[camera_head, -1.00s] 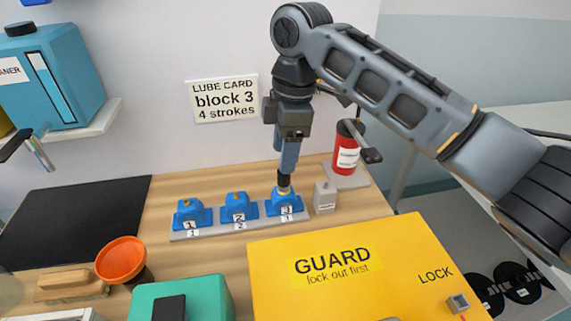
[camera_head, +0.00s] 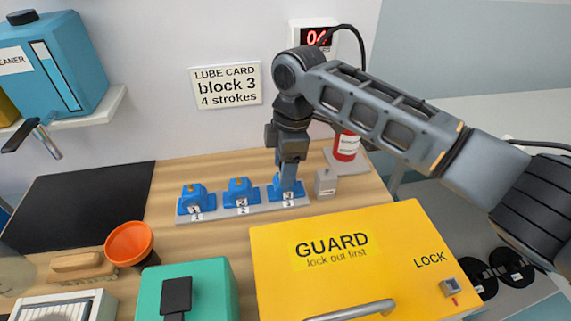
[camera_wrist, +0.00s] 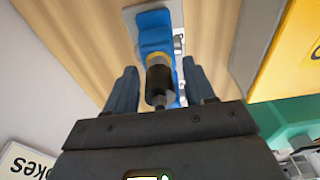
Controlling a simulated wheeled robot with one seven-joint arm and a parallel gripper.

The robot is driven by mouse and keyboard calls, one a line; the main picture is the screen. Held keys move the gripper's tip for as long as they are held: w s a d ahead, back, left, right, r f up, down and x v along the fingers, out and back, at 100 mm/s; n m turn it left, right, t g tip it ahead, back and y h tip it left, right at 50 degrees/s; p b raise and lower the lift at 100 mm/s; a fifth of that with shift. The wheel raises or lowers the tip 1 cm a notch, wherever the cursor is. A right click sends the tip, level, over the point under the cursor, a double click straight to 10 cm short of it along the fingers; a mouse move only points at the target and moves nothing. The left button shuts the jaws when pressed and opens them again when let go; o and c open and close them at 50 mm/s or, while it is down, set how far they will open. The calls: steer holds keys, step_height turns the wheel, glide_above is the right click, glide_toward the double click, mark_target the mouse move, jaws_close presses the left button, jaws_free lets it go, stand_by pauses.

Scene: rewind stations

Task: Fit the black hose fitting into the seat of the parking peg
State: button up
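The black hose fitting (camera_wrist: 160,85) sits on the blue block 3 (camera_wrist: 154,28), with a yellow collar between them in the wrist view. My gripper (camera_wrist: 160,88) is open, with one finger on each side of the fitting and a gap on both sides. In the head view my gripper (camera_head: 288,178) is down over block 3 (camera_head: 274,192) and hides the fitting. The small grey block just right of block 3 (camera_head: 326,183), with a label too small to read, looks like the parking peg. Its seat cannot be made out.
Blue blocks 1 (camera_head: 196,199) and 2 (camera_head: 240,192) share the grey strip. A red canister (camera_head: 346,146) stands behind the grey block. The yellow guard box (camera_head: 400,250) fills the front right. A lube card (camera_head: 226,86) and a red display (camera_head: 316,37) are on the wall.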

jaws_close()
steer(key=shift+r, duration=0.2)
stand_by(0.3)
